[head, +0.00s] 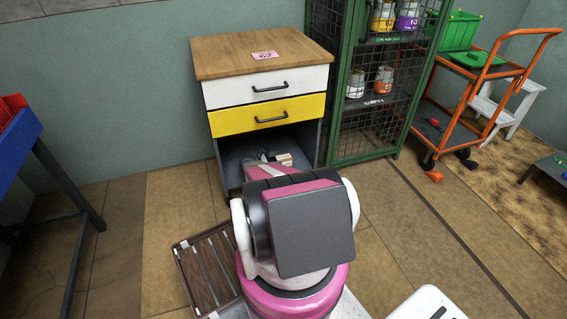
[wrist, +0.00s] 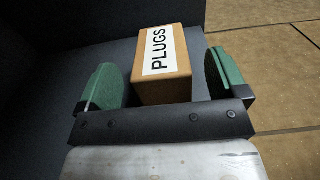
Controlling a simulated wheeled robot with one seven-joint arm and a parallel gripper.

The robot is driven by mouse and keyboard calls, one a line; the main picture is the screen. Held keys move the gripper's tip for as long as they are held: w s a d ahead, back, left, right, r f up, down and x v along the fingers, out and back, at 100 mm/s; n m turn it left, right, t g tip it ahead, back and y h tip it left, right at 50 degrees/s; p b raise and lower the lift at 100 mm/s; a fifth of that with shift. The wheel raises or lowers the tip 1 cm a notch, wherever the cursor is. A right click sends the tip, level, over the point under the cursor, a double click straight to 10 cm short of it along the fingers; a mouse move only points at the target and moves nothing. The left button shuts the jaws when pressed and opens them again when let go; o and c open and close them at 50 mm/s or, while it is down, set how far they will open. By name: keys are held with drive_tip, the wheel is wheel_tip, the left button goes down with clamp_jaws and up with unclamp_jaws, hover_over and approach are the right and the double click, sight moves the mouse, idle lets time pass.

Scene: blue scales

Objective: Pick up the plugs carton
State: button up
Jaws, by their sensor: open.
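The plugs carton (wrist: 160,85) is a small brown box with a white label reading PLUGS, seen in the wrist view. It rests on a dark grey surface. My gripper (wrist: 163,75) is open, with one green finger pad on each side of the carton and visible gaps between pads and box. In the head view, my arm reaches into the open lower bay of the cabinet (head: 265,72). A small part of a light box shows there beyond my arm. My gripper itself is mostly hidden by my arm in that view.
The cabinet has a white drawer (head: 230,93) and a yellow drawer (head: 235,123), both shut, above the bay. A green mesh locker (head: 360,140) stands close on the right. A slatted wooden crate (head: 208,268) lies on the floor at the left. A blue-topped bench (head: 22,140) is further left.

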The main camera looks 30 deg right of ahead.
sight(282, 157)
drive_tip(key=x, duration=0.3)
drive_tip(key=shift+s+d, duration=0.15)
drive_tip(key=shift+d, duration=0.25)
drive_tip(key=c, duration=1)
drive_tip(key=shift+c, duration=1)
drive_tip(key=shift+r, duration=0.1)
